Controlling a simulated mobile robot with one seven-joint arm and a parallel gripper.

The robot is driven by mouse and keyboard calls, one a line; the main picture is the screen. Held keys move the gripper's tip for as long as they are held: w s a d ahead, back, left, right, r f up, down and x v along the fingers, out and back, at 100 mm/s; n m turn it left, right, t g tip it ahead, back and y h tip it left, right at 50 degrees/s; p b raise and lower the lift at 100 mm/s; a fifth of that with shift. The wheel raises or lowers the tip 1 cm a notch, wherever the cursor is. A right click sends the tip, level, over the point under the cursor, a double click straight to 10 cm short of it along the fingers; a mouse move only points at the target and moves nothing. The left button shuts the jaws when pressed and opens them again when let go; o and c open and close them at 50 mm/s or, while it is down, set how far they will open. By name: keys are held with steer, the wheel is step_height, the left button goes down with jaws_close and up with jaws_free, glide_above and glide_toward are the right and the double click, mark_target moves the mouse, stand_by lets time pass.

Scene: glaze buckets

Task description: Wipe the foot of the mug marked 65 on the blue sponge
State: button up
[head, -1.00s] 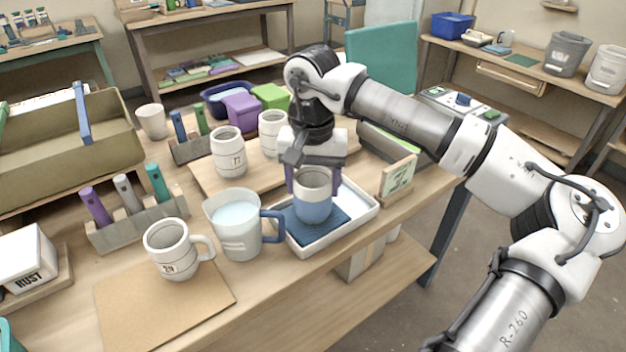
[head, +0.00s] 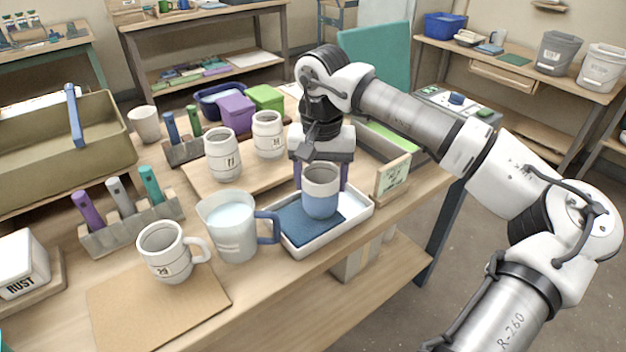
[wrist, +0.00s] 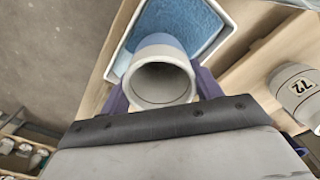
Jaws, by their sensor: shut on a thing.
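My gripper (head: 321,176) points down and is shut on a cup-like mug (head: 321,203), pale grey above and blue below. The wrist view shows the mug's open rim (wrist: 162,82) between the purple fingers. No number shows on its visible side. It stands upright over the right part of the blue sponge (head: 296,222), which lies in a shallow white tray (head: 306,249). The sponge also shows beyond the mug in the wrist view (wrist: 185,22). The mug's foot overlaps the sponge in the head view; I cannot tell whether they touch.
A measuring jug (head: 230,228) with a blue handle stands close left of the tray. A handled mug (head: 165,252) stands on a brown board. Two pale mugs (head: 223,155) (head: 267,135) stand behind on a wooden board.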

steer(key=shift+w+d, duration=0.1)
steer(key=shift+d, duration=0.05)
steer(key=shift+s+a+f+b, duration=0.1)
steer(key=shift+s+a+b, duration=0.1)
steer(key=shift+s+a, duration=0.65)
steer(key=shift+s+a+r+b, duration=0.1)
steer(key=shift+s+a+b, duration=0.15)
steer(key=shift+s+a, duration=0.55)
steer(key=shift+s+a+f+b, duration=0.15)
steer(key=shift+s+a, duration=0.3)
steer(key=shift+a, duration=0.75)
steer(key=shift+w+d+r, duration=0.1)
steer(key=shift+w+d, duration=0.6)
steer(key=shift+d, duration=0.25)
steer(key=shift+w+d+r, duration=0.1)
steer(key=shift+w+d, duration=0.6)
steer(key=shift+d, duration=0.3)
steer(key=shift+w+d, duration=0.7)
steer(key=shift+d, duration=0.25)
steer(key=shift+s+a+b, duration=0.1)
steer(key=shift+s+a, duration=0.6)
steer(key=shift+a, duration=0.25)
steer(key=shift+s+a+b, duration=0.15)
steer(key=shift+s+a, duration=0.5)
steer(key=shift+a, duration=0.35)
steer(key=shift+s+a+b, duration=0.1)
steer(key=shift+s+a, duration=0.6)
steer(key=shift+a, duration=0.25)
steer(key=shift+r, duration=0.1)
